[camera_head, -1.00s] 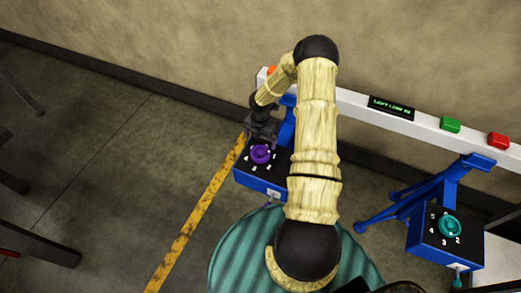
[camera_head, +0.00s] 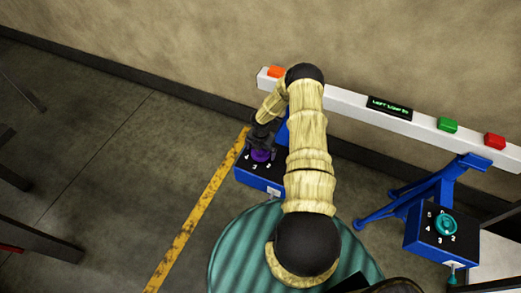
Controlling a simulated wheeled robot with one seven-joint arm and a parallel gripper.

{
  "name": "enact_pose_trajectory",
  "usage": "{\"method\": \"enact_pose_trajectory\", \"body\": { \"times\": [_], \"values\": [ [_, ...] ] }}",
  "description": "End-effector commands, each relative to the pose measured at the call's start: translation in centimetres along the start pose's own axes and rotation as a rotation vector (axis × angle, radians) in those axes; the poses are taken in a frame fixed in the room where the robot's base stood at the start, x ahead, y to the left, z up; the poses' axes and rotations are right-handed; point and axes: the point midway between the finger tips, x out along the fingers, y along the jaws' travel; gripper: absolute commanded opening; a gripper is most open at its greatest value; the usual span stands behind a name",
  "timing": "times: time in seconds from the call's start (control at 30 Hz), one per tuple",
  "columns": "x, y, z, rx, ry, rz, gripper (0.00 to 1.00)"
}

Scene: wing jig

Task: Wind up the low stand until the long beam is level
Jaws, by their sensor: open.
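The long white beam (camera_head: 345,103) runs from the upper left to the right edge across two blue stands. A small display (camera_head: 390,107) on it seems to read "LEFT LOW", with blurred characters after it. The left stand's box (camera_head: 262,183) carries a purple knob (camera_head: 261,155) with numbers around it. My gripper (camera_head: 260,146) is open, pointing down right at the purple knob and partly hiding it; I cannot tell whether it touches. The right stand's box (camera_head: 428,240) carries a teal knob (camera_head: 445,224), also numbered.
An orange block (camera_head: 277,72), a green block (camera_head: 447,125) and a red block (camera_head: 494,141) sit on the beam. A yellow floor line (camera_head: 190,225) passes left of the left stand. Dark furniture (camera_head: 38,240) stands at the left; floor between is clear.

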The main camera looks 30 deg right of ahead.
Motion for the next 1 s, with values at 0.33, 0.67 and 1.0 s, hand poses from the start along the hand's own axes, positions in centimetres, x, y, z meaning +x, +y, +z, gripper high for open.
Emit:
{"method": "enact_pose_trajectory", "body": {
  "times": [0.33,0.67,1.0],
  "values": [
    [-0.03,0.07,-0.07,-0.002,0.000,-0.001,0.54],
    [0.11,0.13,-0.08,0.043,-0.001,0.000,0.54],
    [0.31,0.16,-0.09,0.240,-0.001,0.000,0.54]
  ]
}}
